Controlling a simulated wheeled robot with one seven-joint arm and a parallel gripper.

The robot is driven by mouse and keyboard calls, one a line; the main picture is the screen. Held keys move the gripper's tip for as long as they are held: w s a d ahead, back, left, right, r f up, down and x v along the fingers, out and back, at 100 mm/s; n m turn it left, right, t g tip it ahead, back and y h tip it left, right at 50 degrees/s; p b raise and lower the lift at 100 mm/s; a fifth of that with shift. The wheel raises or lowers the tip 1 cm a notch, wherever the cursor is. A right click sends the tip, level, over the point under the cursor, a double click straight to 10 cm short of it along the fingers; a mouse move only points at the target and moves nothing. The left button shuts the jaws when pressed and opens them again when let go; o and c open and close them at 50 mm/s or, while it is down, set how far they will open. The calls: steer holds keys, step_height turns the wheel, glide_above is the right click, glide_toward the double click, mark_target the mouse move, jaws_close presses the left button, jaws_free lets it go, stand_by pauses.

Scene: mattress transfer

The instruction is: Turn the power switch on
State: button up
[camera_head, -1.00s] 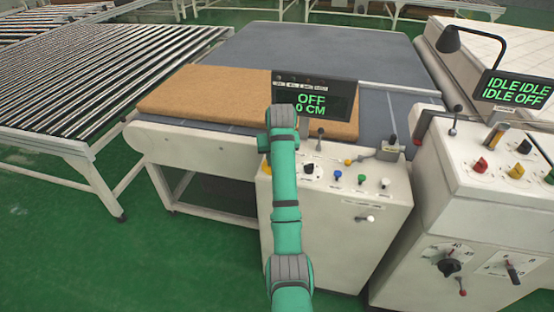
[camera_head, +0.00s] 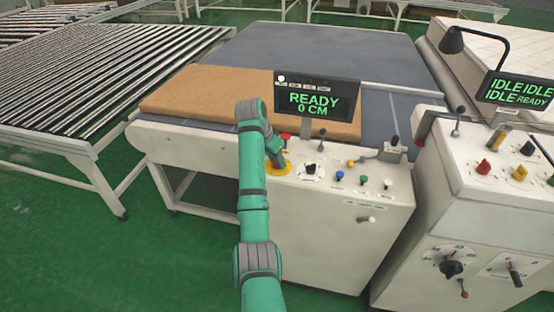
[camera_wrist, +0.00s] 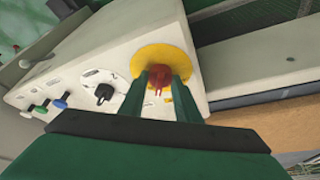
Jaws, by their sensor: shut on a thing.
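The power switch is a red knob (camera_wrist: 158,76) on a round yellow plate (camera_wrist: 172,58), close in front of me in the wrist view. My gripper (camera_wrist: 161,84) is shut on this knob, with one green finger on either side of it. In the head view my gripper (camera_head: 279,162) reaches down to the yellow plate (camera_head: 284,170) at the left end of the control panel, and the knob is hidden there. The display (camera_head: 316,95) above the panel reads READY and 0 CM, with a white light lit at its top left.
A black knob (camera_head: 311,168) on a white dial sits right of the switch, with blue (camera_head: 339,176), green (camera_head: 364,180) and white buttons beyond. A red part (camera_head: 285,136) shows just behind my gripper. A brown slab (camera_head: 205,98) lies behind. A second console (camera_head: 470,190) stands at right.

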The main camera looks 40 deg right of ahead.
steer(key=shift+w+m+g, duration=0.15)
steer(key=shift+m+g, duration=0.35)
steer(key=shift+m, duration=0.7)
steer(key=o, duration=1)
steer(key=v, duration=1)
steer(key=shift+w+a+r, duration=0.1)
steer(key=shift+r, duration=0.3)
